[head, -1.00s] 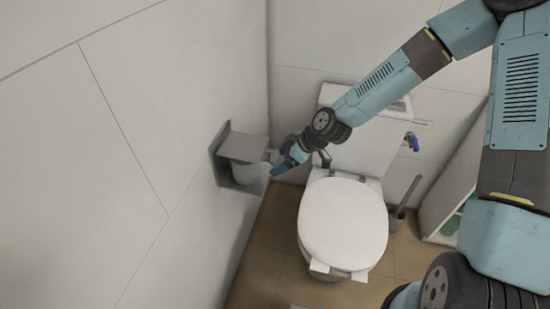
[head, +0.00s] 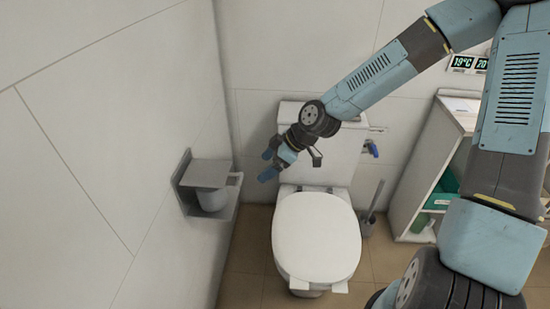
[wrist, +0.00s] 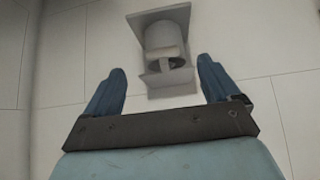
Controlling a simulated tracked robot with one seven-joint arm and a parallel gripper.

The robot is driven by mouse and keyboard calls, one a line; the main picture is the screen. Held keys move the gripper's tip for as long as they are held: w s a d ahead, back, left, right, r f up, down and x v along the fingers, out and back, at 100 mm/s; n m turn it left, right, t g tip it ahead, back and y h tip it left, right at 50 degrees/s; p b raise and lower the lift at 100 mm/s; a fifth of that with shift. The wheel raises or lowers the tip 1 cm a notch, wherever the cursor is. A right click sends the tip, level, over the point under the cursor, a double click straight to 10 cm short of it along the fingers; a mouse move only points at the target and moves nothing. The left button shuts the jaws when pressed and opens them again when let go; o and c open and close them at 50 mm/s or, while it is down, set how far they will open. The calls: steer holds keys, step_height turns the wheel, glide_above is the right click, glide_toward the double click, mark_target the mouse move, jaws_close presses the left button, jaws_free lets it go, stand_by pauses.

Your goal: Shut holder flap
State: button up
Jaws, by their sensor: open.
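The grey toilet-roll holder (head: 183,186) is fixed to the left wall. Its flat grey flap (head: 207,173) juts out level from the wall above a pale roll (head: 213,199). My gripper (head: 266,165) is open and empty, to the right of the holder and clear of it, above the rear left of the toilet. In the wrist view, the holder (wrist: 160,85) lies ahead, beyond and between the open fingertips (wrist: 160,65). The roll (wrist: 167,37) shows there in the holder, partly hidden by its parts.
The toilet with a white closed lid (head: 316,238) stands below and right of my gripper. Its cistern (head: 330,150) is behind my forearm. A toilet brush (head: 371,215) and a white shelf unit (head: 425,165) stand at the right. Open air separates gripper and holder.

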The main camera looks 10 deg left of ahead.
steer(key=shift+v, duration=1.65)
steer(key=shift+a+f, duration=0.1)
steer(key=x, duration=1.3)
